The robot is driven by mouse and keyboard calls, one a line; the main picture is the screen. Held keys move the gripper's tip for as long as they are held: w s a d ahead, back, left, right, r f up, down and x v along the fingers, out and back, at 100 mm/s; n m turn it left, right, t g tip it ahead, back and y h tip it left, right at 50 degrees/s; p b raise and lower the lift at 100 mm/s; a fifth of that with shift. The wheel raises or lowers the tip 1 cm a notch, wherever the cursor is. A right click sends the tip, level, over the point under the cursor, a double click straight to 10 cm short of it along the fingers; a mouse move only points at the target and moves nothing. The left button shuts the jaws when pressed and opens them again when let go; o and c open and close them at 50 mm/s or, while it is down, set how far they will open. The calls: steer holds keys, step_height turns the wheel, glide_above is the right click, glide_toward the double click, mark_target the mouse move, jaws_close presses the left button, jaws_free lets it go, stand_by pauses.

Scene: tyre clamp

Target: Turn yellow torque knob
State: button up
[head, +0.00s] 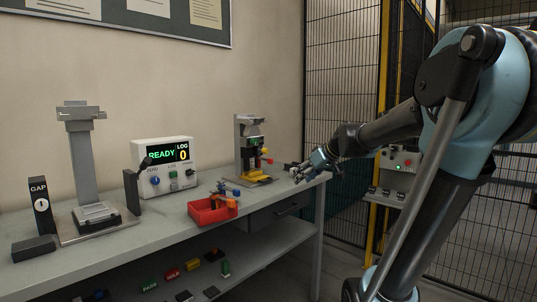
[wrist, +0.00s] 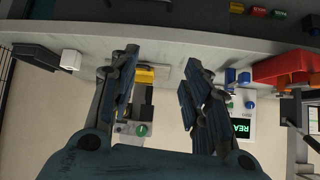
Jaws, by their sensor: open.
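The clamp fixture (head: 243,140) stands at the right end of the bench, with a grey upright and green and red parts. A small yellow part (head: 264,151) on its right side may be the torque knob; it is too small to be sure. A larger yellow block (head: 257,176) sits at its base. In the wrist view a yellow piece (wrist: 145,76) shows between the fingers, partly covered by the left one. My gripper (head: 299,171) is open and empty, right of the fixture near the bench's end. Its two fingers are spread in the wrist view (wrist: 161,64).
A display box (head: 165,165) reads READY and 0. A red tray (head: 209,210) with small parts stands in front of it. A grey stand (head: 82,155) and GAP block (head: 41,206) are at left. Mesh fencing (head: 342,60) lies behind my arm.

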steer(key=w+a+r+n+t+y, duration=0.1)
steer(key=w+a+r, duration=0.1)
steer(key=w+r, duration=0.45)
steer(key=w+a+r+n+t+y, duration=0.2)
steer(key=w+a+r, duration=0.15)
steer(key=w, duration=0.65)
glide_toward(267, 151)
steer(key=x, duration=0.9)
steer(key=shift+r, duration=0.1)
jaws_close()
